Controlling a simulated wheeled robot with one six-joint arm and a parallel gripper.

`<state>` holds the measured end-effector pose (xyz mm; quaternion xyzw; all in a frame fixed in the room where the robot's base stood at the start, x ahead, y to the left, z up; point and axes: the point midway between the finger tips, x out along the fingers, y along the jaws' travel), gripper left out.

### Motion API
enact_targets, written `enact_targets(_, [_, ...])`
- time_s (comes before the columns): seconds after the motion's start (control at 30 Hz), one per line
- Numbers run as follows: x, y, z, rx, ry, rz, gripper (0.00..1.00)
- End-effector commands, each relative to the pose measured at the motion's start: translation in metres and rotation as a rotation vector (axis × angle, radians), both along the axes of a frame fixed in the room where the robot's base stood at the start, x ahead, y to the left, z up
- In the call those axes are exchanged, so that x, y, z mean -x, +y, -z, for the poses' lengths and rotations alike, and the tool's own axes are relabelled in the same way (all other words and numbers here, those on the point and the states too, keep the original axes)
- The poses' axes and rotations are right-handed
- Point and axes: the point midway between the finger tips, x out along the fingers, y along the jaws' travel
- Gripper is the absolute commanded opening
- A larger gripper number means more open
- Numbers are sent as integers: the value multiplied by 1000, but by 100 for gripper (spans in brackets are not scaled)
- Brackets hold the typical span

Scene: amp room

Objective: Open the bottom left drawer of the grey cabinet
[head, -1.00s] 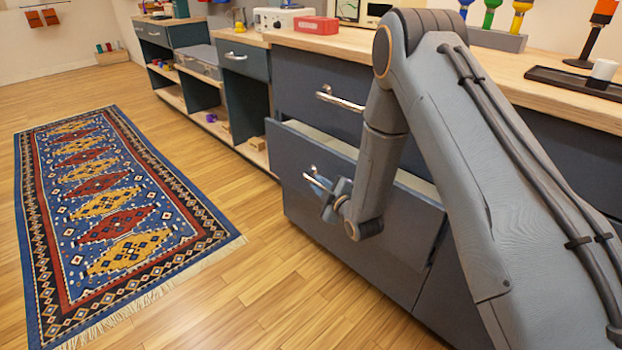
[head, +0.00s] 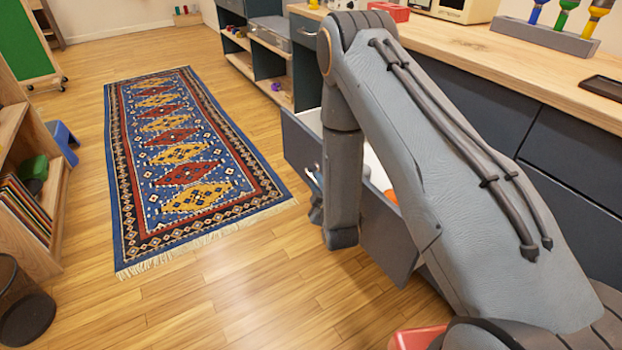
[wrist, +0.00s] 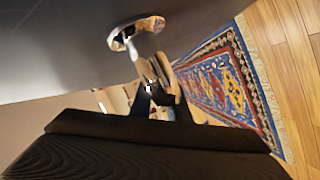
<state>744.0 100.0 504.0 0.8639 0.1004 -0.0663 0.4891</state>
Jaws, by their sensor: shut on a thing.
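The grey cabinet (head: 570,152) stands at the right under a wooden top. Its bottom left drawer (head: 388,240) is pulled well out, and its pale inside shows behind my arm. Something orange-red (head: 391,196) shows in the drawer. My gripper (wrist: 158,92) is at the drawer front in the wrist view, shut on the metal handle (wrist: 137,30). In the head view my forearm hides most of the gripper and handle.
A patterned rug (head: 180,160) lies on the wooden floor at the left. A wooden shelf (head: 40,225) with books and a dark bin (head: 22,300) stand at the far left. A red object (head: 418,338) shows at the bottom edge. The floor between rug and drawer is clear.

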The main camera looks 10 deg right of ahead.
Motion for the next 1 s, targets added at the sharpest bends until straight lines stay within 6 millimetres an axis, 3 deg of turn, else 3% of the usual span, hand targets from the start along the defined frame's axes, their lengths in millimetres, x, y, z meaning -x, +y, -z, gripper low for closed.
enact_targets(0.53, [2,-2,0,-1,0,16,0])
enact_targets(0.57, [2,-2,0,-1,0,16,19])
enact_targets(0.67, [2,-2,0,-1,0,16,34])
enact_targets(1.0, [6,-2,0,-1,1,15,34])
